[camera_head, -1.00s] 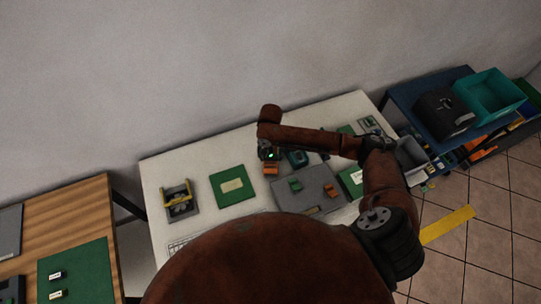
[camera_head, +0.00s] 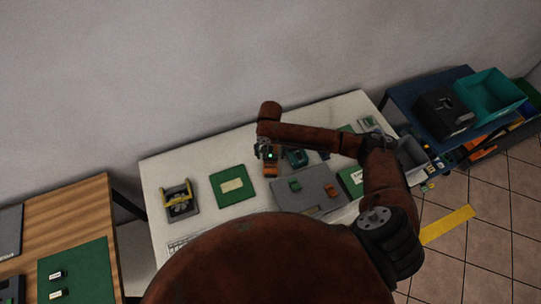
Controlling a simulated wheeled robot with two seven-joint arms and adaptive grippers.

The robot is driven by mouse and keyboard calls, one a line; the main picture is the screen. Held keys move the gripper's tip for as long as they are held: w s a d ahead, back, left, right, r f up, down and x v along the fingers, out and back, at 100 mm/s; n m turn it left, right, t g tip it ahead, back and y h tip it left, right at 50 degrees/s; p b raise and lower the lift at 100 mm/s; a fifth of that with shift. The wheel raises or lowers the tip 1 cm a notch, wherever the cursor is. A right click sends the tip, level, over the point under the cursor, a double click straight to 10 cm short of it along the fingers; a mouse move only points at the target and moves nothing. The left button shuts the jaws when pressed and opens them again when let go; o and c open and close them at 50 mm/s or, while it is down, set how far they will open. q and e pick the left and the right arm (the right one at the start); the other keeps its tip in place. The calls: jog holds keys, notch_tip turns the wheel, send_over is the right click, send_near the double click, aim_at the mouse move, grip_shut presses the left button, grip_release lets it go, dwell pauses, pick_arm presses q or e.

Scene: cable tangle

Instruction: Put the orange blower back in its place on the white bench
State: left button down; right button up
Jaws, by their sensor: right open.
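The white bench (camera_head: 152,168) stands against the wall in the head view. An orange and dark item, which looks like the orange blower (camera_head: 270,170), is on the bench just below my right gripper (camera_head: 268,156). My right gripper points down at it and is open; the small scale hides whether the fingers stand around it. My right arm reaches in from the right and covers part of the bench behind. My left gripper is not in view.
A grey mat (camera_head: 312,204) with small green and orange items lies right of the blower. A green mat (camera_head: 233,186) and a yellow-handled item (camera_head: 178,201) are to the left. A blue table (camera_head: 405,93) with a teal bin (camera_head: 488,98) stands at the right.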

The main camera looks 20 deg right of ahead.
aim_at(270, 155)
notch_tip(270, 155, up, 11)
dwell(0.3)
jog(key=shift+f, duration=0.1)
dwell(0.9)
